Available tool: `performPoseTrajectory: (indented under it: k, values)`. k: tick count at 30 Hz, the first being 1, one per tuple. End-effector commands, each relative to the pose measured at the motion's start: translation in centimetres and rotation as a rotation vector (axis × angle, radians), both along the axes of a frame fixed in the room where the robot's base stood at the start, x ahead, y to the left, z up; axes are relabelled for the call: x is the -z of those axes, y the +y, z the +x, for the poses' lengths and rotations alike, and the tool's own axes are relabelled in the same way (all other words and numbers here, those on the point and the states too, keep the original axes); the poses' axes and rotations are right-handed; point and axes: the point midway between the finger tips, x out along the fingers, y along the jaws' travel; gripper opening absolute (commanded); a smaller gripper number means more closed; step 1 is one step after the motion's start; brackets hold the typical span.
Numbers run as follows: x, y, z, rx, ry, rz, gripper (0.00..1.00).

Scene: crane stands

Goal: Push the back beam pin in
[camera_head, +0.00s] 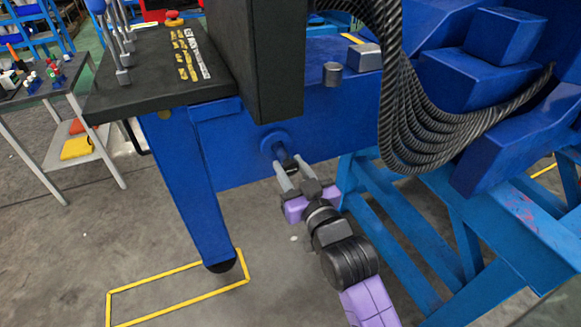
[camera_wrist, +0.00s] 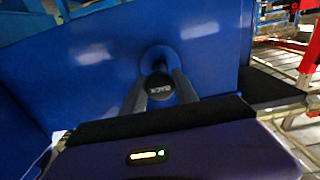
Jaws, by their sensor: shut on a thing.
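The back beam pin (camera_head: 281,153) is a dark pin in a round blue collar on the side of the blue beam (camera_head: 335,118). In the wrist view the pin (camera_wrist: 160,88) shows its dark round end with the label "BACK", in front of the collar on the blue beam face (camera_wrist: 225,45). My gripper (camera_head: 288,163) has its two grey fingers on either side of the pin and is shut on it. In the wrist view the fingers (camera_wrist: 160,88) flank the pin's end. How deep the pin sits in the beam is hard to tell.
A blue leg (camera_head: 193,175) stands left of my gripper, below a black control panel (camera_head: 155,65) with levers. Black ribbed hoses (camera_head: 420,125) hang to the upper right. A blue stand (camera_head: 400,215) is at the right. The floor between leg and stand is clear.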

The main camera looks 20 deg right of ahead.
Motion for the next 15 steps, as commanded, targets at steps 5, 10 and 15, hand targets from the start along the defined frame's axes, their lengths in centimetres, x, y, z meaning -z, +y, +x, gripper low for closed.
performPoseTrajectory:
  k: [5,10,15]
  values:
    - [0.0,0.0,0.0,-0.001,0.001,0.000,0.00]
    - [0.0,0.0,0.0,-0.001,0.001,0.000,0.00]
    - [0.1,0.0,1.6,-0.001,-0.001,-0.001,0.00]
